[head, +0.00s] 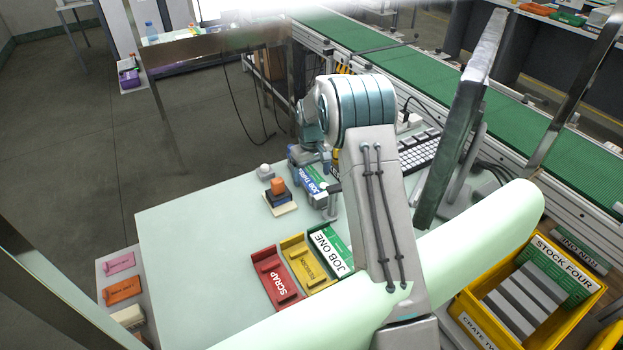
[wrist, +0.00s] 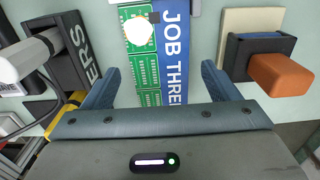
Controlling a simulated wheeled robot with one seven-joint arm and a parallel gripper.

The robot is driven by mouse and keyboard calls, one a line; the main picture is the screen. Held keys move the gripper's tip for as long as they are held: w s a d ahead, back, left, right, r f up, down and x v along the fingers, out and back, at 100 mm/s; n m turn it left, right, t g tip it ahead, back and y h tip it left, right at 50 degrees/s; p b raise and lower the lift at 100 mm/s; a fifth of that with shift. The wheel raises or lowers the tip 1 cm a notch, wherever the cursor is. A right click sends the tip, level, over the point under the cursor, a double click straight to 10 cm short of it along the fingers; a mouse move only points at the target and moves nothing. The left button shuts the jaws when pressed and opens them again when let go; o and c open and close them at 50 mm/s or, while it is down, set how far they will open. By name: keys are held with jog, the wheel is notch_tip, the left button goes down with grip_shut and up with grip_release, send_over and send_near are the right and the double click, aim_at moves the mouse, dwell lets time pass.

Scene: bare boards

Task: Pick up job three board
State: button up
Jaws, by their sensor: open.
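The job three board is a green circuit board with a blue strip lettered "JOB THREE" (wrist: 173,60). In the wrist view it lies lengthwise between the fingers of my gripper (wrist: 160,70), which is open. Both fingers stand apart from its long edges, and my gripper's body hides its near end. A white rounded piece (wrist: 139,31) shows over the green part. In the head view the blue strip (head: 312,182) shows on the pale table beneath my wrist; my arm hides part of the board.
An orange block on a dark holder (wrist: 281,74) stands right of the board in the wrist view. A dark lettered bin (wrist: 68,55) is on the left. In the head view, the red SCRAP tray (head: 268,268), yellow tray (head: 297,250) and JOB ONE board (head: 335,254) lie nearer. The left tabletop is clear.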

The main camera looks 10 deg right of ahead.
jog(key=c, duration=1.1)
